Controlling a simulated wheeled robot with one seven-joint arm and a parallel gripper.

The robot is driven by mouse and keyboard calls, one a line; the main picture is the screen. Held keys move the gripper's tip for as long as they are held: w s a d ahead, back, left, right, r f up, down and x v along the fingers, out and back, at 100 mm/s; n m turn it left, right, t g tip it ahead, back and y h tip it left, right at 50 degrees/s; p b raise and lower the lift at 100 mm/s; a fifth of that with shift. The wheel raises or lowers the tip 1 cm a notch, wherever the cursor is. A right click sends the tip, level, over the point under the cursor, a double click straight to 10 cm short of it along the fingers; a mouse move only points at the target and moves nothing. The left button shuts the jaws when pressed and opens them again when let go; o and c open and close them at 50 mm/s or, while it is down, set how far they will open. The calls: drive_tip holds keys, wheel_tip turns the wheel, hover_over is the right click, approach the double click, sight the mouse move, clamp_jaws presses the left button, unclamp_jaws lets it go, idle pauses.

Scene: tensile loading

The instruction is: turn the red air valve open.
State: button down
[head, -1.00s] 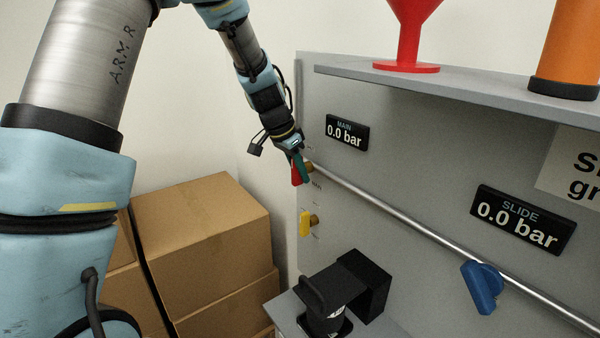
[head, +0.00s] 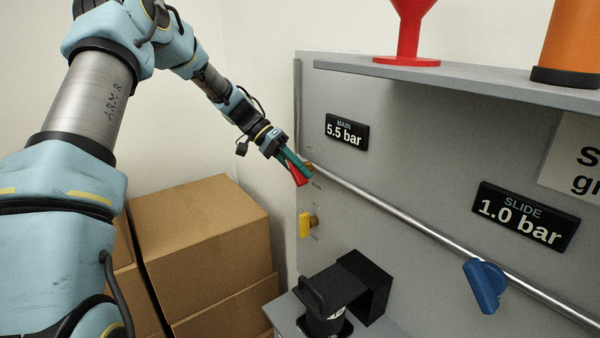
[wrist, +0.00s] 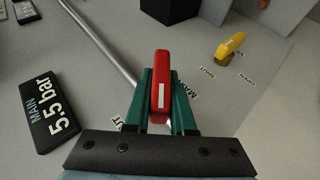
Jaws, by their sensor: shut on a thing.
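The red air valve (wrist: 160,85) is a red lever handle with a white stripe, on the grey panel at the left end of the metal pipe. My gripper (head: 301,177) has green fingers, and they are shut on the red handle, one finger on each side in the wrist view. In the head view the red handle (head: 293,179) is partly hidden by the fingers and tilts down to the left. The MAIN display (head: 347,132) reads 5.5 bar. The SLIDE display (head: 526,217) reads 1.0 bar. Labels around the valve are partly covered.
A yellow valve (head: 306,225) sits just below the red one. A blue valve (head: 484,286) is on the pipe (head: 420,226) at right. A black device (head: 345,291) stands below. Cardboard boxes (head: 200,235) are at left. A shelf (head: 450,82) above holds a red funnel.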

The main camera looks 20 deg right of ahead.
drive_tip(key=g, duration=0.2)
drive_tip(key=n+g+h+b, duration=0.1)
drive_tip(key=g, duration=0.1)
drive_tip(key=shift+f+h, duration=0.1)
drive_tip(key=shift+h, duration=0.2)
drive_tip(key=shift+r+n+g+h+b, duration=0.2)
drive_tip(key=shift+n+g+h+b, duration=0.65)
drive_tip(key=shift+g, duration=0.75)
drive_tip(key=c, duration=0.8)
unclamp_jaws()
drive_tip(key=shift+s, duration=0.1)
drive_tip(key=shift+o, duration=0.2)
drive_tip(key=b+v, duration=0.4)
drive_tip(key=v, duration=0.7)
drive_tip(key=shift+f, duration=0.15)
